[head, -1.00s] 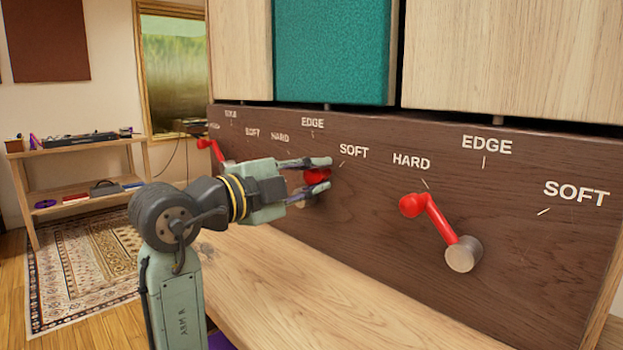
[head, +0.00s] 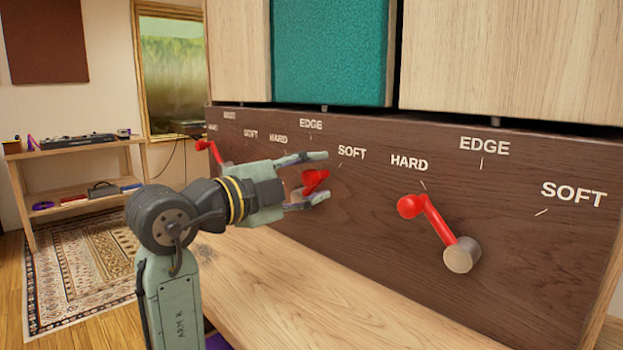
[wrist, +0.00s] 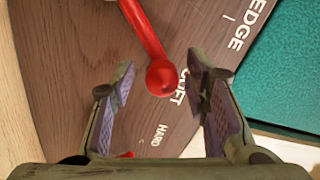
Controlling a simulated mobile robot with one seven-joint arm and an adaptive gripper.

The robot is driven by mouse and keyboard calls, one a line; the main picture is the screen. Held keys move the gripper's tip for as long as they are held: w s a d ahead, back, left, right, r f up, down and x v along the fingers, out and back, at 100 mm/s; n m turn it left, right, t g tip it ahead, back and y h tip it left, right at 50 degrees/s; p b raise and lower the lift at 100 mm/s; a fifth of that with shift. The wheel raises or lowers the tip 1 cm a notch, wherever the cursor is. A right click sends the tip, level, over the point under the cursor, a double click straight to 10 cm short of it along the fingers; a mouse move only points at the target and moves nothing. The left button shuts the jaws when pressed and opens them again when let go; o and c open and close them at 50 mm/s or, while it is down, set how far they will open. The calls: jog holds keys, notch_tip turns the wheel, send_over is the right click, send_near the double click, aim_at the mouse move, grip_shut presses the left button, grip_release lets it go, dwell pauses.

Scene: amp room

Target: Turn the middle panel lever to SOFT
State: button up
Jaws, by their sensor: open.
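The middle panel lever (head: 315,181) is red with a round knob. Its arm slants up and right, with the knob toward the middle SOFT label (head: 352,152); its pivot is hidden behind my gripper. My gripper (head: 322,176) is open, its fingers above and below the knob in the head view. In the wrist view the red lever (wrist: 146,35) comes down from the top, and its knob shows between the open fingers (wrist: 162,82), with gaps on both sides. The knob partly covers the SOFT lettering there.
The right panel's red lever (head: 432,225) points toward its HARD label (head: 409,162). Another red lever (head: 212,151) is farther left. A wooden ledge (head: 330,285) runs below the dark panel (head: 370,215). A shelf (head: 80,165) and rug (head: 85,260) are at the left.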

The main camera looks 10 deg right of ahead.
jog(key=v, duration=1.2)
